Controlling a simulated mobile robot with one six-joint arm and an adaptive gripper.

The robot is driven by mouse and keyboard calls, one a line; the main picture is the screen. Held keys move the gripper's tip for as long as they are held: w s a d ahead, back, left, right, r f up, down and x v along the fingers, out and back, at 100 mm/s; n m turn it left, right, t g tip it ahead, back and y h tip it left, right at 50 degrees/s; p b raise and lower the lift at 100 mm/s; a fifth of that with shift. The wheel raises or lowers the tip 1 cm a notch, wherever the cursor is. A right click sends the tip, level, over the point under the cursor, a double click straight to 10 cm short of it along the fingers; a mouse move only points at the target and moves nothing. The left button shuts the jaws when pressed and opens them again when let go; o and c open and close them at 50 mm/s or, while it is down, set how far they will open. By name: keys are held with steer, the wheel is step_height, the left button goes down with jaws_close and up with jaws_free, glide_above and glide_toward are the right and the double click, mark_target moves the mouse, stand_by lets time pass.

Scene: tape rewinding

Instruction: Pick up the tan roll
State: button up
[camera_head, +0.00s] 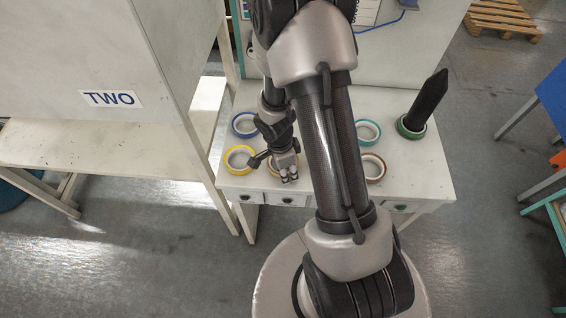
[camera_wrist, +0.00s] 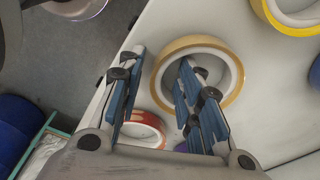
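The tan roll (camera_wrist: 157,76) lies flat on the white table, seen in the wrist view as a tan ring with a pale inner core. My gripper (camera_wrist: 160,62) is open above it. Its right finger overlaps the roll's hole, and its left finger is outside the roll's left edge, so the near-left wall of the ring lies between them. I see a gap on the left side; how deep the fingers reach is unclear. In the head view my gripper (camera_head: 287,176) is at the table's front edge and mostly hides the tan roll.
A yellow roll (camera_head: 230,165) is left of my gripper, with a blue roll (camera_head: 235,130) behind it. Teal (camera_head: 378,127) and brown (camera_head: 381,172) rolls lie to the right. A black pointed object (camera_head: 428,97) stands in a green roll (camera_head: 402,129). The table's front edge is close.

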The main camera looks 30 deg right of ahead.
jaws_close()
steer(key=shift+r, duration=0.1)
stand_by(0.3)
